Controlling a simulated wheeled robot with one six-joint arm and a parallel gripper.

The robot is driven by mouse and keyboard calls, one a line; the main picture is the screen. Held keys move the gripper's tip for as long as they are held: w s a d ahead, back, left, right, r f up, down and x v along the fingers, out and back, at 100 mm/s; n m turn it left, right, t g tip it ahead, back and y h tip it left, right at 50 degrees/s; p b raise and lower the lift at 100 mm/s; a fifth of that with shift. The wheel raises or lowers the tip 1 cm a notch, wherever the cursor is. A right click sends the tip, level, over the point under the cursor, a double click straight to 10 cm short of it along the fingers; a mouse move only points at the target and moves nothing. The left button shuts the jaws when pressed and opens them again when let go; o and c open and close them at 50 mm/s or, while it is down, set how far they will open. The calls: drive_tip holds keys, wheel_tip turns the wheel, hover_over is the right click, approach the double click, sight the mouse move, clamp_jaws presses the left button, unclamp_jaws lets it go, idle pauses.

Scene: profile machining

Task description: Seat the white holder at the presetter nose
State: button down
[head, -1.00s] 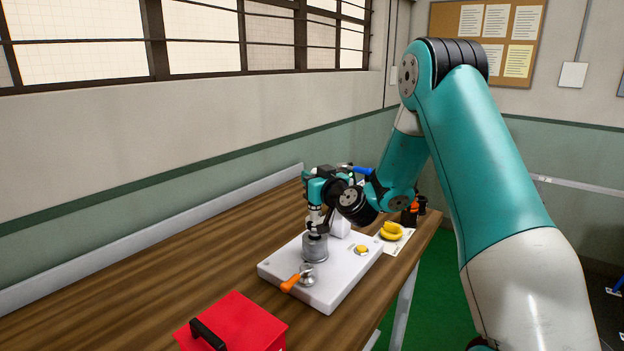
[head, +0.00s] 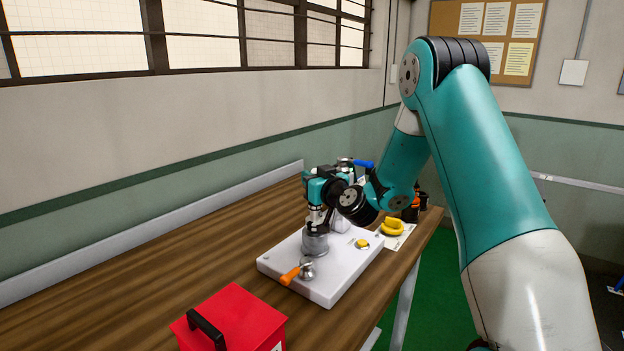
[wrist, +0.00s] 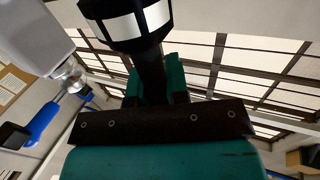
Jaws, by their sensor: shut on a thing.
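The presetter is a pale base plate (head: 336,286) on the bench, with a grey cylindrical nose (head: 315,244) standing on it. My gripper (head: 317,208) is directly above the nose, pointing down. It is shut on the white holder, whose dark body with a white band (wrist: 138,24) shows at the top of the wrist view. In the head view the holder's lower end is at the nose's top. I cannot tell how deep it sits in the nose. The fingertips are small and partly hidden in the head view.
An orange-handled lever (head: 290,276) and a yellow button (head: 362,243) are on the base plate. A red box (head: 245,318) with a black handle is in front. Yellow objects (head: 392,227) lie on a sheet at right. The bench's left side is clear.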

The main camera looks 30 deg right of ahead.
drive_tip(key=shift+f+b, duration=0.55)
drive_tip(key=shift+b, duration=0.1)
drive_tip(key=c, duration=1)
unclamp_jaws()
drive_tip(key=shift+c, duration=0.2)
drive_tip(key=shift+s+f, duration=0.1)
drive_tip(key=shift+s+f+b, duration=0.1)
drive_tip(key=shift+s+b, duration=0.2)
drive_tip(key=shift+b, duration=0.1)
drive_tip(key=s+b, duration=1.5)
drive_tip(key=s, duration=0.1)
drive_tip(key=shift+s+a, duration=0.3)
drive_tip(key=shift+a, duration=0.1)
